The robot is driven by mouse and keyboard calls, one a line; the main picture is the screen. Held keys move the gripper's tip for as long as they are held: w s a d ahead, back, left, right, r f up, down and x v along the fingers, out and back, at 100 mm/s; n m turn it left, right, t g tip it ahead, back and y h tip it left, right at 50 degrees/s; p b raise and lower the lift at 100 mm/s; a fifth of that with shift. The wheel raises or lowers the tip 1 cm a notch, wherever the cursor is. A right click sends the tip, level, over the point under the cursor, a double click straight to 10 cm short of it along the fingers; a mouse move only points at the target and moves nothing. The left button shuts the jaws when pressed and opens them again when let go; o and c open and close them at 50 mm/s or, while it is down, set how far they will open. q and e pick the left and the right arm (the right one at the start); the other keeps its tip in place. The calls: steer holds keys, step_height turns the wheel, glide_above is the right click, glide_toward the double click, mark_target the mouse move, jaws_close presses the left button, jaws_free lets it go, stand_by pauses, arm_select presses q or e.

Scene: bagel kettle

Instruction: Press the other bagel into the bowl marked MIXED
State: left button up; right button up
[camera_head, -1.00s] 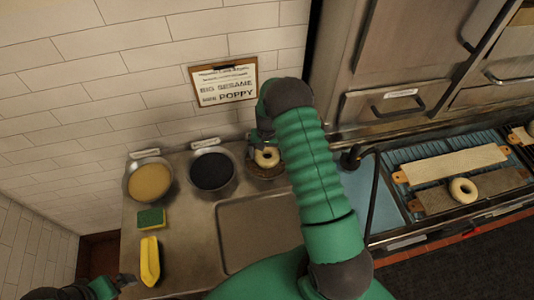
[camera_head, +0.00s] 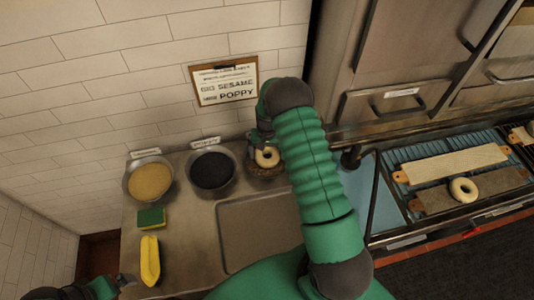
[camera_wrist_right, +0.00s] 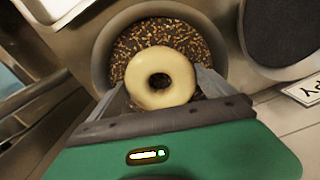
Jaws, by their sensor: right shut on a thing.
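A pale bagel (camera_head: 267,156) is held by my right gripper (camera_wrist_right: 160,85) over a bowl of mixed dark and light seeds (camera_head: 262,172). In the right wrist view the bagel (camera_wrist_right: 160,78) sits between the two fingers, and the mixed-seed bowl (camera_wrist_right: 100,58) lies right behind it. I cannot tell whether the bagel touches the seeds. Another plain bagel (camera_head: 463,190) lies on a board at the right. My left gripper (camera_head: 126,281) is at the lower left edge, small and partly cut off; its jaws are unclear.
A bowl of pale seeds (camera_head: 150,181) and a bowl of black seeds (camera_head: 212,171) stand left of the mixed bowl. A sponge (camera_head: 151,218), a yellow object (camera_head: 150,262) and an empty tray (camera_head: 258,235) are on the counter. A sign (camera_head: 225,82) hangs on the wall.

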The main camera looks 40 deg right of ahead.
step_height(320, 180, up, 10)
steer(key=p, duration=0.6)
stand_by(0.5)
